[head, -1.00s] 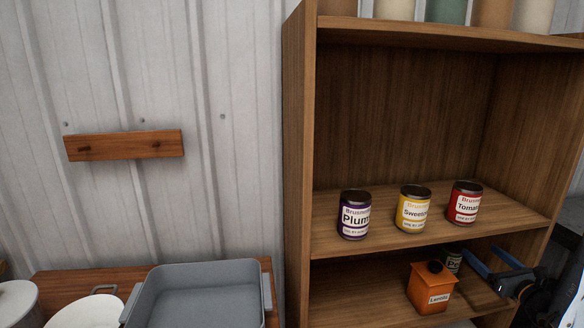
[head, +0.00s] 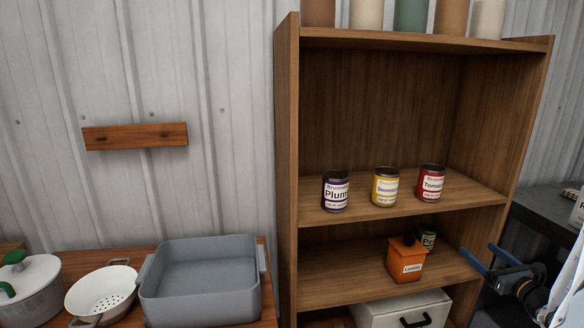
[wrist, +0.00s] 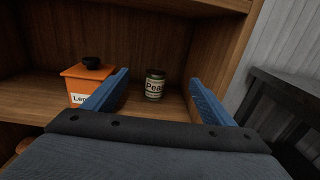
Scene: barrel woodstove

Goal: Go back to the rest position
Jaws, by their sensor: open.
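My gripper (head: 484,260) is at the right in the head view, in front of the lower shelf, with its blue fingers apart and nothing between them. In the wrist view my gripper (wrist: 158,98) points at the shelf, its two blue fingers spread. A small green can labelled "Peas" (wrist: 155,86) stands on the shelf beyond the fingers, apart from them. In the head view the can (head: 428,238) is partly hidden behind an orange canister (head: 406,260) with a black knob, which also shows left of the fingers in the wrist view (wrist: 86,82).
A wooden shelf unit (head: 288,170) holds plum (head: 335,191), yellow (head: 385,187) and tomato (head: 431,184) cans. A white box (head: 402,312) sits below. A grey pan (head: 200,280), a colander (head: 100,292) and a lidded pot (head: 28,290) stand left. A dark surface (head: 545,215) is at right.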

